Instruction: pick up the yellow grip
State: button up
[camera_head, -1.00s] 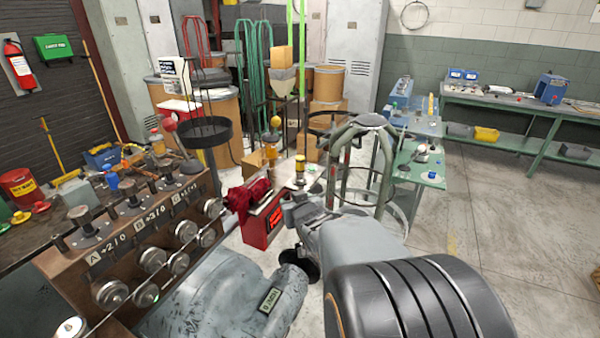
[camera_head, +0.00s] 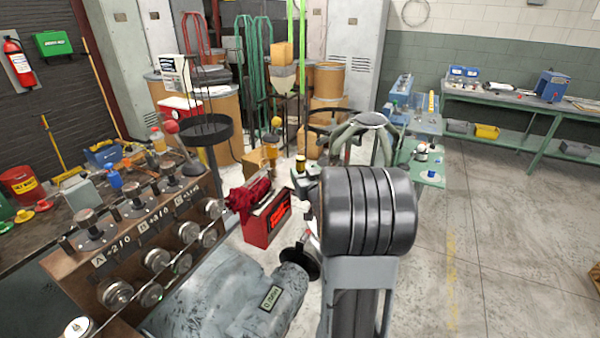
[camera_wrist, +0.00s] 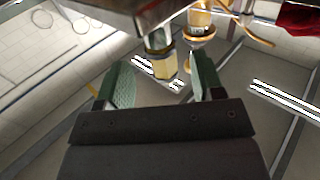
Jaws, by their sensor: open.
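A short yellow cylinder, seemingly the yellow grip (camera_wrist: 165,68), shows in the wrist view just beyond and between the fingertips of my gripper (camera_wrist: 162,78). It joins a pale metal stem below a brown block in that picture. My gripper's two green pads are apart, with nothing held between them; I cannot tell whether either touches the grip. In the head view a small dark-topped yellow piece (camera_head: 301,164), likely the same grip, stands near the centre. My gripper is hidden behind my arm in the head view.
A second yellow piece with an orange ring (camera_wrist: 199,22) is close by in the wrist view. A red box (camera_head: 266,222) with red cloth (camera_head: 246,196) stands left of my arm. The floor at right is clear.

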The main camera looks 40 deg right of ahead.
aim_at(299, 164)
jog(key=shift+p+x, duration=1)
jog(key=shift+x, duration=1.7)
jog(key=shift+f, duration=0.1)
grip_shut()
